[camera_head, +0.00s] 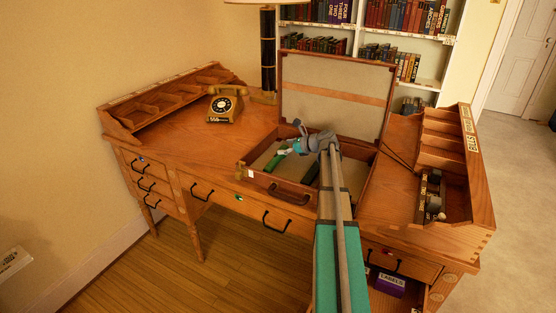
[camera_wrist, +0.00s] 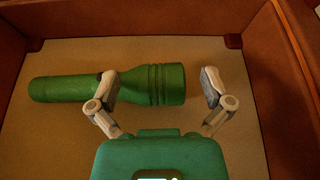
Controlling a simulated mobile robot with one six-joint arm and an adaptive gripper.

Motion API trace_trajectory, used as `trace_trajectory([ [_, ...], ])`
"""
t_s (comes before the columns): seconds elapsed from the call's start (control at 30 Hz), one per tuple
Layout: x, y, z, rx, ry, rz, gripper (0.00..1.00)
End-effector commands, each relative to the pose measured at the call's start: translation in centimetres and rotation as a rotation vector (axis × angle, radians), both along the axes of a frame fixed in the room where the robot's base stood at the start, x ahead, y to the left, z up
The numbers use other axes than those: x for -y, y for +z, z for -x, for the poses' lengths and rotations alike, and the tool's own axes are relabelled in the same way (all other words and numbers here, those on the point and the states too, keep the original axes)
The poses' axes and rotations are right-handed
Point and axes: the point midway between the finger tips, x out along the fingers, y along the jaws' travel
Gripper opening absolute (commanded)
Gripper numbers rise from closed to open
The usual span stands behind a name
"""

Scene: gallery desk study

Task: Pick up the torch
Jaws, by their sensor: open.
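The torch is green, with a long narrow handle and a wider ribbed head. In the wrist view the torch (camera_wrist: 75,89) lies flat on the pale floor of the open case, handle to the left and head to the right. In the head view the torch (camera_head: 274,163) is near the left wall of the case, partly hidden by my gripper (camera_head: 290,150). In the wrist view my gripper (camera_wrist: 160,87) is open. Its left finger overlaps the torch where handle meets head; its right finger is beyond the head's end. I cannot tell whether they touch it.
The case (camera_head: 286,192) stands on the wooden desk (camera_head: 185,155), its lid (camera_head: 335,95) raised behind. A dark green item (camera_head: 311,173) lies in the case. A telephone (camera_head: 225,104) and lamp (camera_head: 268,50) stand behind to the left. Pigeonhole racks edge both sides.

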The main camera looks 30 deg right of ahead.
Motion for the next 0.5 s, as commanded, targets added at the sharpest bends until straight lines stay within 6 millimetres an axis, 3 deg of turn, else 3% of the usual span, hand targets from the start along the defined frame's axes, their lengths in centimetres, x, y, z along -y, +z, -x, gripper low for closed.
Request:
trace_trajectory([
  [0.3, 0.14, 0.01, 0.08, 0.000, -0.001, 0.000, 1.00],
  [0.5, 0.13, 0.00, 0.08, 0.000, -0.001, 0.000, 0.65],
])
